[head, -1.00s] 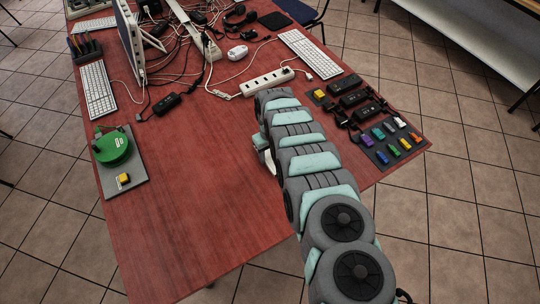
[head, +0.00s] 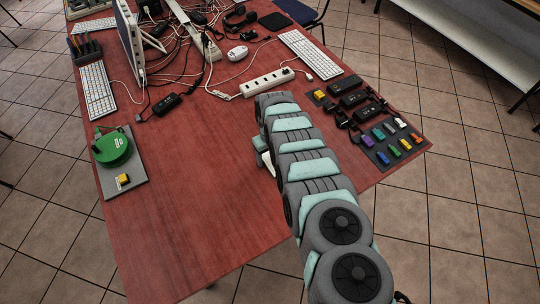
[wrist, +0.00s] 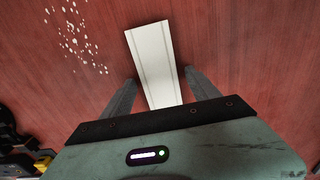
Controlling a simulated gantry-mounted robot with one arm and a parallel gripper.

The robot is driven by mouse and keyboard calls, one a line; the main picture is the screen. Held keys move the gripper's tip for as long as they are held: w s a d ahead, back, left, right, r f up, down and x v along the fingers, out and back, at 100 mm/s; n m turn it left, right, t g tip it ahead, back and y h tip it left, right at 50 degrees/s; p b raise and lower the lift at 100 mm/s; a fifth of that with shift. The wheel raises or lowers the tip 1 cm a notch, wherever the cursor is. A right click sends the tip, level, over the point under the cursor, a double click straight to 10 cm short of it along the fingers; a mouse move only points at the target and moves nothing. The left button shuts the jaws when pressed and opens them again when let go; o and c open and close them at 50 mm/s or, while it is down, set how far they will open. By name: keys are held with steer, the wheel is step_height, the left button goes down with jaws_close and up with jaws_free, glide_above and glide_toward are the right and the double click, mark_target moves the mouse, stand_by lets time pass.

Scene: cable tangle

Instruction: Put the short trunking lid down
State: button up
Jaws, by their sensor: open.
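The short trunking lid (wrist: 150,52) is a flat white strip with thin lengthwise lines. In the wrist view it lies against the red tabletop, tilted slightly, with its near end between my fingers and partly hidden by my gripper body. My gripper (wrist: 159,78) is open, with one finger on each side of the lid and a visible gap at each side. Whether the lid rests fully flat on the table is hard to tell. In the head view my arm hides most of the gripper; only a pale part of it (head: 261,146) shows at the arm's left edge.
The red table (head: 190,220) is clear at its front left. A green round device (head: 112,149) on a grey mat is at left. A white power strip (head: 267,82) and tangled cables lie behind. Black adapters and a tray of coloured pieces (head: 392,143) are at right.

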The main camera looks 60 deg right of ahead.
mark_target(269, 158)
step_height(269, 158, up, 12)
steer(key=p, duration=0.1)
steer(key=shift+r, duration=0.15)
stand_by(0.5)
steer(key=shift+w, duration=0.1)
